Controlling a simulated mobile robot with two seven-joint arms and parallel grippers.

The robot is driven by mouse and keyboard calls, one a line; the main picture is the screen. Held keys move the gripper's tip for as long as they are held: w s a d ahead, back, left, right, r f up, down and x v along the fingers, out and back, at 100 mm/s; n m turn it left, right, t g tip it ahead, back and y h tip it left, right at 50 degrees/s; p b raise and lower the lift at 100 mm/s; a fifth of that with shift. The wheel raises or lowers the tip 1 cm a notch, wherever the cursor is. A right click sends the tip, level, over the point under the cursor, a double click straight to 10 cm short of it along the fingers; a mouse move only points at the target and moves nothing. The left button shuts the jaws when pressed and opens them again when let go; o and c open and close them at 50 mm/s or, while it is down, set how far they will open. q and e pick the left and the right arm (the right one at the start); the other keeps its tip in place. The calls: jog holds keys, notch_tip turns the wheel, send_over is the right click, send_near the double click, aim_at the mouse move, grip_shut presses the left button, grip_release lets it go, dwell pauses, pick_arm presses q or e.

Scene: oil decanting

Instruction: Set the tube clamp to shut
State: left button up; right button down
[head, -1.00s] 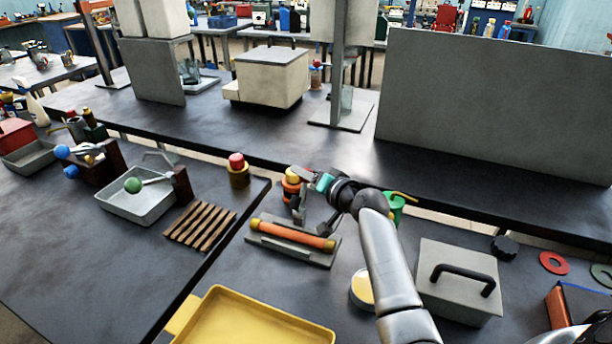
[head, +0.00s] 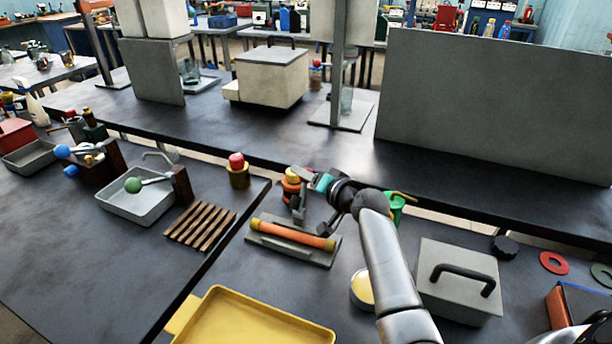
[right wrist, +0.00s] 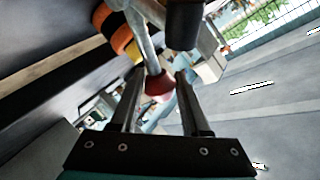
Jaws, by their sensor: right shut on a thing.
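My right gripper (head: 304,175) reaches in from the lower right, beside an upright stack of orange and yellow rings (head: 290,186). In the right wrist view its fingers (right wrist: 157,82) are closed on the red knob (right wrist: 159,86) at the end of a grey metal lever (right wrist: 146,48). I take this lever to be the tube clamp's handle; the clamp's body is mostly hidden by my gripper in the head view. Whether the clamp is open or shut cannot be told. The ring stack also shows behind the lever in the right wrist view (right wrist: 119,36). My left gripper is not in view.
An orange tube with yellow ends (head: 292,234) lies on a grey stand in front of my gripper. A green can (head: 395,207) is behind my right arm. A grey handled box (head: 458,282) stands right of the arm, and a yellow tray (head: 212,304) is at the front.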

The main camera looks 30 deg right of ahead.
aim_at(295, 199)
jog(key=shift+f, duration=0.1)
jog(key=s+a+n+t+b, duration=0.1)
jog(key=n+b, duration=0.1)
jog(key=s+a+n+t+b, duration=0.2)
jog(key=b, duration=0.1)
jog(key=shift+a+r+t, duration=0.15)
jog(key=shift+r+t, duration=0.15)
jog(key=shift+r, duration=0.05)
jog(key=shift+s+a+n+t+b, duration=0.45)
jog(key=shift+a+n+b, duration=0.15)
jog(key=shift+n, duration=0.3)
jog(key=shift+s+a+r, duration=0.1)
jog(key=shift+s+a, duration=0.15)
jog(key=shift+s+a+f+n+t, duration=0.3)
jog(key=shift+s+a+f+n, duration=0.15)
jog(key=shift+s+a, duration=0.15)
jog(key=shift+s+a+f+n+t, duration=0.25)
jog(key=shift+s+a+f+n, duration=0.15)
jog(key=shift+a, duration=0.2)
jog(key=shift+s+a+f, duration=0.25)
jog(key=shift+s+a, duration=0.05)
